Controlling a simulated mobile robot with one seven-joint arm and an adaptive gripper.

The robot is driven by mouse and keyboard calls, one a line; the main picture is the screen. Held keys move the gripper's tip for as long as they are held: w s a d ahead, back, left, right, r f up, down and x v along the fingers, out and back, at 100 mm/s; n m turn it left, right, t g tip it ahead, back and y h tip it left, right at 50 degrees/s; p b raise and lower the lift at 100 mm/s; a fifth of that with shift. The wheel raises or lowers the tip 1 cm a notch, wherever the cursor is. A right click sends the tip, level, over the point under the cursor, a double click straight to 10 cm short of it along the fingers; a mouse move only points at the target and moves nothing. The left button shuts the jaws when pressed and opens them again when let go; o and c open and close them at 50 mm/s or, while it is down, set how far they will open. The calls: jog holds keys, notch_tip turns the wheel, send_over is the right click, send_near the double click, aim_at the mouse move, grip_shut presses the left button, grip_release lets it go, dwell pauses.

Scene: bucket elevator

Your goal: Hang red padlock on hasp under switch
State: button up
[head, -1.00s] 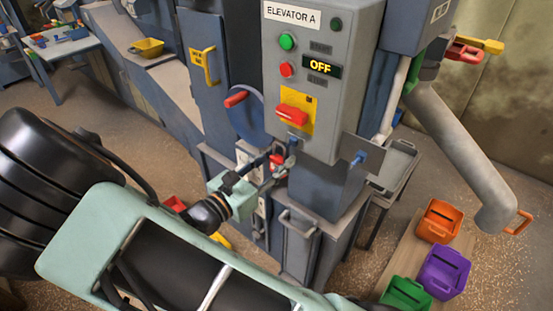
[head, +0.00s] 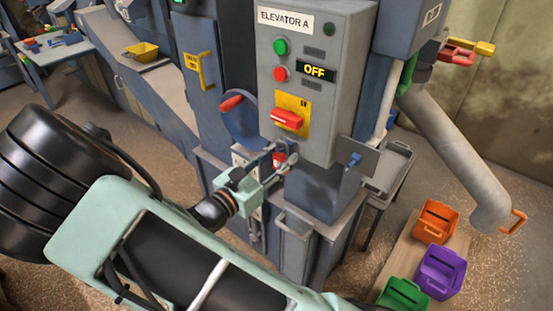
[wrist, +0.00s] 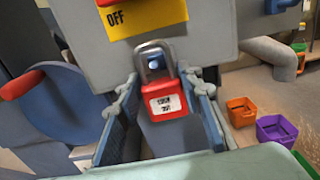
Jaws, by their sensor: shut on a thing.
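The red padlock (wrist: 164,98) with a white label is held upright between the two fingers of my gripper (wrist: 158,108), its grey shackle pointing up. In the head view the padlock (head: 279,159) is small and partly hidden by my gripper (head: 280,168), which is just below the control box. The red switch (head: 288,119) sits on a yellow plate marked OFF in the wrist view. The shackle overlaps the box's lower edge in the wrist view, where the hasp (head: 292,147) is. I cannot tell whether the shackle is through the hasp.
The grey control box (head: 330,110) reads ELEVATOR A and its display says OFF. A blue wheel with a red handle (head: 231,103) is close to the left. A grey plate with a blue knob (head: 355,159) juts out at the right. Orange, purple and green bins (head: 440,262) stand lower right.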

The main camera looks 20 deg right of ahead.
jog(key=shift+w+d, duration=0.2)
jog(key=shift+d, duration=0.05)
jog(key=shift+f+b, duration=0.4)
jog(key=shift+f, duration=0.4)
dwell(0.6)
jog(key=o, duration=1.3)
jog(key=shift+a, duration=0.1)
jog(key=p+v, duration=0.2)
jog(key=v, duration=0.8)
jog(key=shift+f, duration=0.3)
dwell(0.4)
